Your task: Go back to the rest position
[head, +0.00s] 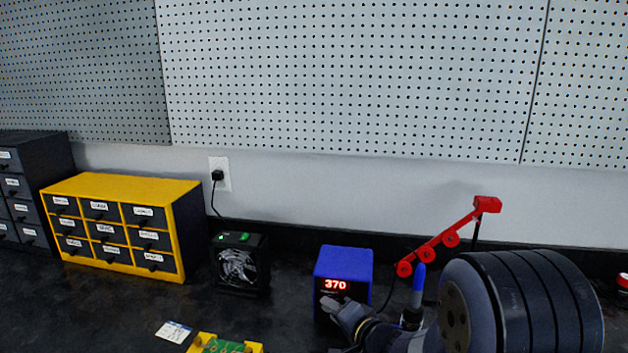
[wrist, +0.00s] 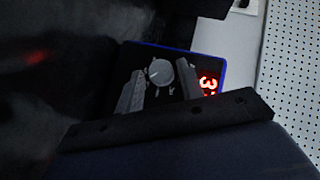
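My gripper (wrist: 162,82) is open in the wrist view, its two grey fingers apart. The grey round knob (wrist: 160,72) of the blue soldering station shows between and just beyond the fingertips; I cannot tell whether they touch it. In the head view the blue station (head: 343,262) stands on the dark bench with a red "370" display (head: 334,284). My gripper (head: 332,303) is at the lower front of the station there and hides the knob. My arm extends from it to the lower right.
A black fan box (head: 240,265) with a green switch stands left of the station. A yellow drawer cabinet (head: 122,222) is farther left. A blue-handled tool (head: 416,285) and a red jointed arm (head: 447,238) are close on the right. A yellow board holder (head: 224,345) is at front.

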